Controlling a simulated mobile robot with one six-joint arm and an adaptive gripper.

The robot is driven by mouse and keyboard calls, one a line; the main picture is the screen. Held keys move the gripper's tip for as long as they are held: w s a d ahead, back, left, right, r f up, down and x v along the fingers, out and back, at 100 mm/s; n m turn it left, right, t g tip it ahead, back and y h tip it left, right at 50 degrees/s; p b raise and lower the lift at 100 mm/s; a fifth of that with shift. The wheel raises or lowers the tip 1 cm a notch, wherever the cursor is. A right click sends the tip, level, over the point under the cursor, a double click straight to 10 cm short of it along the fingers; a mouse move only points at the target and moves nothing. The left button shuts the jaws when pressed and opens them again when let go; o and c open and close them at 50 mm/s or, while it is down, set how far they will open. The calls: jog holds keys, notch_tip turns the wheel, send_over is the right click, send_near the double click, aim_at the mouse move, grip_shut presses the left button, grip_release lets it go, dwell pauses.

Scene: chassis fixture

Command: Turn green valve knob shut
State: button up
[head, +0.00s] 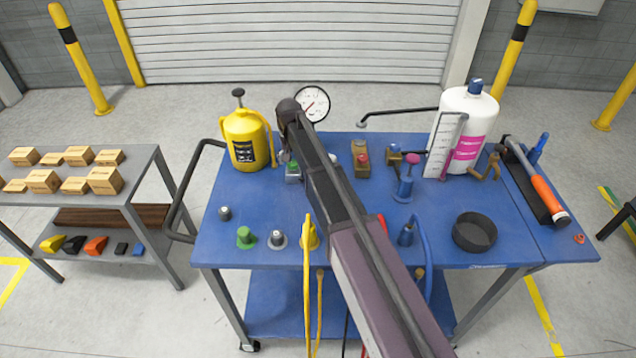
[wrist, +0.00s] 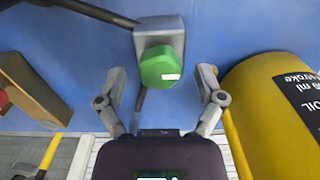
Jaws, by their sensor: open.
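A green knob (wrist: 161,67) with a small white mark sits on a grey block (wrist: 160,24) in the wrist view. My gripper (wrist: 162,78) is open, with one finger on each side of the knob. Gaps show between both fingers and the knob, so neither seems to touch it. In the head view the grey block with its green top (head: 292,170) stands near the back of the blue table, just below the end of my arm. My arm partly hides that area, and the fingers are hard to make out there.
A yellow oil can (head: 244,140) stands close on the left; it is at the right in the wrist view (wrist: 275,105). A brown block with a red top (head: 361,160) and a pressure gauge (head: 312,103) are nearby. A second green piece (head: 246,236) is at the front left.

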jog(key=shift+n, duration=0.3)
